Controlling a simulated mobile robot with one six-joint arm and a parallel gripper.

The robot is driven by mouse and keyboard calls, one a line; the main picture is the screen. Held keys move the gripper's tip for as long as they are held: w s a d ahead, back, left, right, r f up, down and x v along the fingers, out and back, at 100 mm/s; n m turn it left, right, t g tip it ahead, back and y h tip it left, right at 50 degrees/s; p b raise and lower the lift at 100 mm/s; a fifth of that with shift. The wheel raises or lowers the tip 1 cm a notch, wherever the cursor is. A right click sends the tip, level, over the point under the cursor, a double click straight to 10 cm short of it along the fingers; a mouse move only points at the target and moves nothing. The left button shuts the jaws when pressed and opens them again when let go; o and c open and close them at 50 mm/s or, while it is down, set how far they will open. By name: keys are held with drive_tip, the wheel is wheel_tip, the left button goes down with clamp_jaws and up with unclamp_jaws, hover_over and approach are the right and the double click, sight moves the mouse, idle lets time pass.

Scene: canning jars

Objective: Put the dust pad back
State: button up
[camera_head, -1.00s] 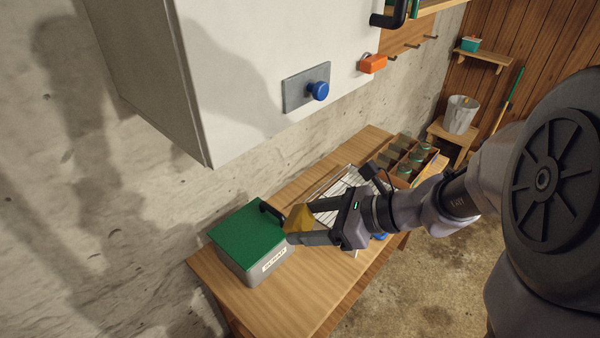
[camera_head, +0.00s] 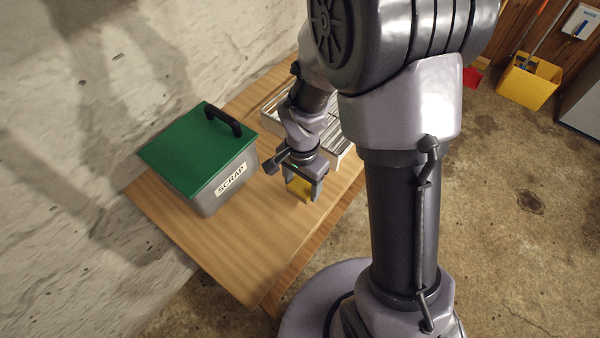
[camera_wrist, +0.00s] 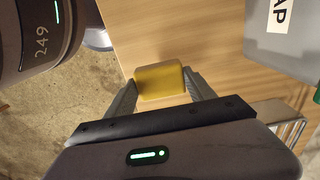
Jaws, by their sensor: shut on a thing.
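The yellow dust pad (camera_head: 299,188) is between the fingers of my gripper (camera_head: 303,190), which is shut on it. The pad hangs over the wooden bench, to the right of the scrap box. In the wrist view the yellow pad (camera_wrist: 161,82) sits between the two grey fingertips of my gripper (camera_wrist: 163,88), with bench top and floor beyond it. I cannot tell whether the pad touches the bench. My fingers partly cover it in the head view.
A grey box labelled SCRAP (camera_head: 205,199) with a green lid and black handle stands on the wooden bench (camera_head: 235,255). A wire rack (camera_head: 340,150) lies behind my arm. The bench's front strip is clear. A yellow bin (camera_head: 526,82) stands on the floor.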

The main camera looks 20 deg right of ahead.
drive_tip(key=w, duration=0.4)
drive_tip(key=w+d+b, duration=0.1)
drive_tip(key=w, duration=0.1)
drive_tip(key=shift+w+d+f, duration=0.1)
drive_tip(key=shift+w+f, duration=0.05)
drive_tip(key=shift+f, duration=0.25)
drive_tip(key=shift+w+f, duration=0.1)
drive_tip(key=shift+f, duration=0.25)
wheel_tip(320, 180, down, 3)
drive_tip(key=shift+b, duration=1.15)
drive_tip(key=shift+r, duration=0.1)
drive_tip(key=shift+c, duration=0.5)
drive_tip(key=o, duration=1.3)
